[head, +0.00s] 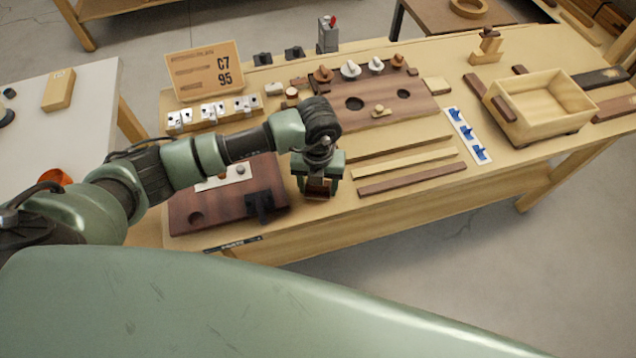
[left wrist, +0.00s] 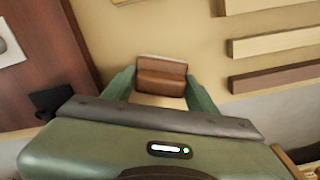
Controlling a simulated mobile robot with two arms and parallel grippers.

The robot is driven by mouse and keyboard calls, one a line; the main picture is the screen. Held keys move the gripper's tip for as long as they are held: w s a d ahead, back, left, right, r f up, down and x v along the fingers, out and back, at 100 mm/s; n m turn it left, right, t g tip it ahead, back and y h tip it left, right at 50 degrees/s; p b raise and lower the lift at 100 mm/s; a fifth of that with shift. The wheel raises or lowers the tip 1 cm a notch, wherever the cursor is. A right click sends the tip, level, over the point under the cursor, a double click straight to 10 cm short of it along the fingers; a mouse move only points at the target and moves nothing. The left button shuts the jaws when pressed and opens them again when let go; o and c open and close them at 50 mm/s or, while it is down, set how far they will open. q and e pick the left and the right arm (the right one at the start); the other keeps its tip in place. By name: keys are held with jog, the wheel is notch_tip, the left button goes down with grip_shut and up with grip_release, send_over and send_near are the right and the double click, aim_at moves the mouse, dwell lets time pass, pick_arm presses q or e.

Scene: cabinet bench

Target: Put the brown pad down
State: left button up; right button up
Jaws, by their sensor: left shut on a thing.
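The brown pad (left wrist: 162,78) is between the two green fingers of my left gripper (left wrist: 160,92) in the left wrist view. In the head view, the brown pad (head: 318,186) shows low between the fingers of my left gripper (head: 319,182), partly hidden by them. My left gripper is shut on it, pointing down at the bench near its front edge. I cannot tell whether the pad touches the bench top. My right gripper is not in view.
A dark red-brown board (head: 190,212) lies just left of the gripper. Wooden strips (head: 405,164) lie to its right. A board with round holes (head: 372,98) and several knobs is behind. A wooden box (head: 545,107) stands at the right.

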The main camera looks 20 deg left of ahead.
pick_arm(q)
jog(key=shift+f, duration=0.2)
jog(key=o, duration=1.2)
jog(key=shift+r, duration=0.1)
jog(key=shift+r, duration=0.25)
jog(key=shift+w+r, duration=0.1)
jog(key=shift+r, duration=0.3)
notch_tip(320, 180, up, 11)
jog(key=shift+b, duration=1.15)
jog(key=shift+s+f, duration=0.1)
jog(key=shift+s, duration=0.1)
